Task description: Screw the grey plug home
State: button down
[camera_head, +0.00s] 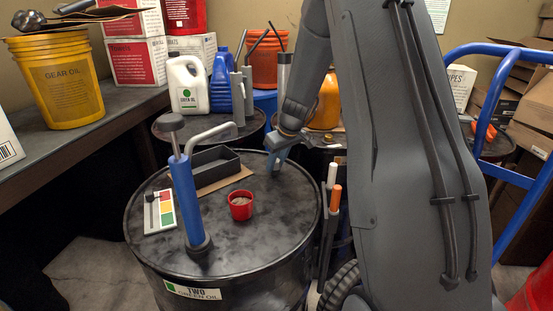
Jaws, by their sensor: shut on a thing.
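My gripper (274,170) points down at the right back part of the top of the drum labelled "TWO" (215,250). Its fingertips are low, at or close to the lid. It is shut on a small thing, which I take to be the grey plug. The fingers hide the plug and the opening under it, so I cannot tell how deep it sits or whether it is straight.
On the same drum stand a blue hand pump (188,200), a red cup (241,205), a dark open tray (212,168) and a colour chart card (159,211). More drums with jugs stand behind. A blue hand truck (505,172) is at the right.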

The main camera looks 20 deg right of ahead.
jog(key=shift+s+r+m+h+p, duration=0.15)
jog(key=shift+m+h+p, duration=0.15)
jog(key=shift+m+p, duration=0.55)
jog(key=shift+p, duration=0.4)
jog(key=shift+f, duration=0.2)
jog(key=c, duration=1.3)
grip_release()
jog(key=shift+w, duration=0.2)
jog(key=shift+c, duration=0.2)
